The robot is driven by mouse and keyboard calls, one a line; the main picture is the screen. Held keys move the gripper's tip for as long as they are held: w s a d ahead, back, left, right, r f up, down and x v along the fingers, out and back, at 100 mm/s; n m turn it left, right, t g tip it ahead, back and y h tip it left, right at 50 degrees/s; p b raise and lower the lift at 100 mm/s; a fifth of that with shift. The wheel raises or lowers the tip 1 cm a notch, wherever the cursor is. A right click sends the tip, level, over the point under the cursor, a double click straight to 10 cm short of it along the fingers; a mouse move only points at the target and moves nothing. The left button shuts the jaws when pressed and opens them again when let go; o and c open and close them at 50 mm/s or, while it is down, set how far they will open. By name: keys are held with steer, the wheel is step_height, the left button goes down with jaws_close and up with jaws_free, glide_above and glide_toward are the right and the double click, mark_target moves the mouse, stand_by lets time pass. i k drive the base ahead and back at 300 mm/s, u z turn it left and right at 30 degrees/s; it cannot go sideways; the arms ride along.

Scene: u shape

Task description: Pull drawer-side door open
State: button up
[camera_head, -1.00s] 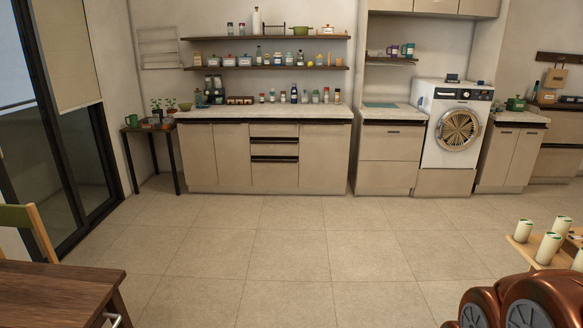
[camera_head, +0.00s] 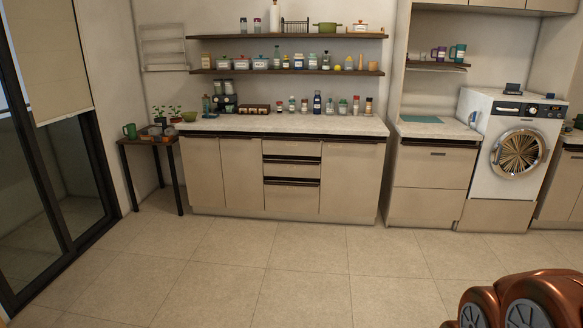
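A beige base cabinet stands against the back wall under a pale countertop (camera_head: 285,125). A stack of drawers (camera_head: 291,172) with dark handle strips sits in its middle. To the right of the drawers is a door (camera_head: 350,180), and to the left are two more doors (camera_head: 243,172) (camera_head: 203,172). All doors and drawers look shut. The cabinet is a few floor tiles away. My gripper is not in view; copper-coloured parts of my arm show at the bottom right.
The tiled floor (camera_head: 230,265) before the cabinet is clear. A small dark side table (camera_head: 150,142) stands left, near a glass door (camera_head: 65,170). Another drawer cabinet (camera_head: 432,180) and a washing machine (camera_head: 510,150) stand right. Shelves (camera_head: 290,72) with jars hang above.

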mark_target(242, 155)
steer(key=u, duration=0.2)
steer(key=i, duration=1.75)
steer(key=u, duration=0.6)
steer(key=i, duration=1.95)
steer(key=u, duration=0.75)
steer(key=i, duration=1.45)
steer(key=u, duration=0.2)
